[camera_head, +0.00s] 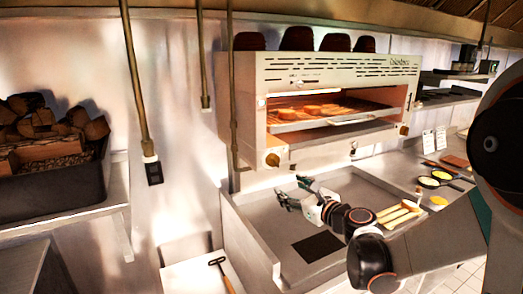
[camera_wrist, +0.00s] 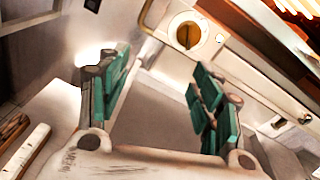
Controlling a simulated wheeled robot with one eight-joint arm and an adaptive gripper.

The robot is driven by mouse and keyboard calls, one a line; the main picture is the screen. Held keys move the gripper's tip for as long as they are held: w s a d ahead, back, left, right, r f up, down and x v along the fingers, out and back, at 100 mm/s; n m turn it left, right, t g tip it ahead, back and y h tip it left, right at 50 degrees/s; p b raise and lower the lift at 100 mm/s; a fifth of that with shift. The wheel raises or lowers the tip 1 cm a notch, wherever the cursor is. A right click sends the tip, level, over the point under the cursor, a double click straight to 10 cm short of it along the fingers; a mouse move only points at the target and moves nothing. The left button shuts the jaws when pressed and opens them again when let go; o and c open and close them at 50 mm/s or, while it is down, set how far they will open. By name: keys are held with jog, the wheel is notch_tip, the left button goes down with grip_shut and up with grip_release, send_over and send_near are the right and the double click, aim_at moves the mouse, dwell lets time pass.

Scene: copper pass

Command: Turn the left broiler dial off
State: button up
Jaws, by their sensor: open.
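The broiler (camera_head: 240,92) is a pale wall-mounted box with an open front and food on its glowing rack. Its left dial (camera_head: 272,160) is a brass knob at the lower left of the front. The left dial (camera_wrist: 188,35) also shows in the wrist view, on a pale round plate, beyond my fingers and near the top. A second dial (camera_head: 404,130) is at the lower right. My gripper (camera_head: 293,194) is below the left dial, apart from it. In the wrist view my gripper (camera_wrist: 160,95) has its green-padded fingers spread wide with nothing between them.
A grey recessed counter (camera_head: 246,217) lies below the broiler. A tray of pale sticks (camera_head: 398,214) and small pans (camera_head: 440,176) are at the right. A black bin of firewood (camera_head: 50,190) is at the left. Brass pipes (camera_head: 136,80) hang left of the broiler.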

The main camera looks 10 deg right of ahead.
aim_at(276, 163)
jog(key=w+m, duration=0.1)
jog(key=w, duration=0.4)
jog(key=w+a+r+m+t, duration=0.1)
jog(key=w, duration=0.4)
jog(key=w+m+p, duration=0.1)
jog(key=w, duration=0.4)
jog(key=shift+w+a+r+m, duration=0.15)
jog(key=shift+r+m, duration=0.15)
jog(key=shift+m, duration=0.1)
jog(key=shift+c, duration=0.4)
jog(key=c, duration=1)
